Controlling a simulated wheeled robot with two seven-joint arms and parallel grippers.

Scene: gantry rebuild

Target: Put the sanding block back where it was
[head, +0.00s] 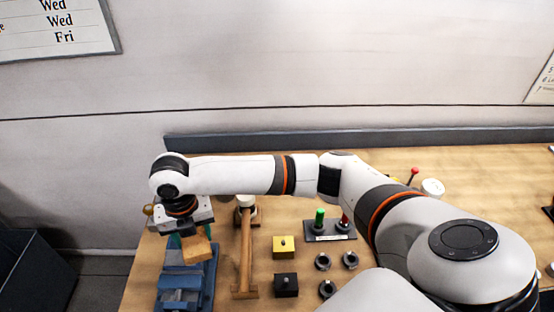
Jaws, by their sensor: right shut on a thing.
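A tan block (197,250), which looks like the sanding block, is in my right gripper (188,235) at the left part of the bench. The gripper points down and is shut on the block; its fingers are partly hidden by the block and the wrist. The block hangs tilted over or just behind a blue vise-like fixture (180,284). I cannot tell whether the block touches it. My left gripper is not in view.
A wooden stand (246,255) is right of the block. Farther right are a yellow knobbed block (284,246), a black knobbed block (286,285), black rings (323,261) and a plate with green and red pegs (328,236). My right arm crosses above the bench (226,293).

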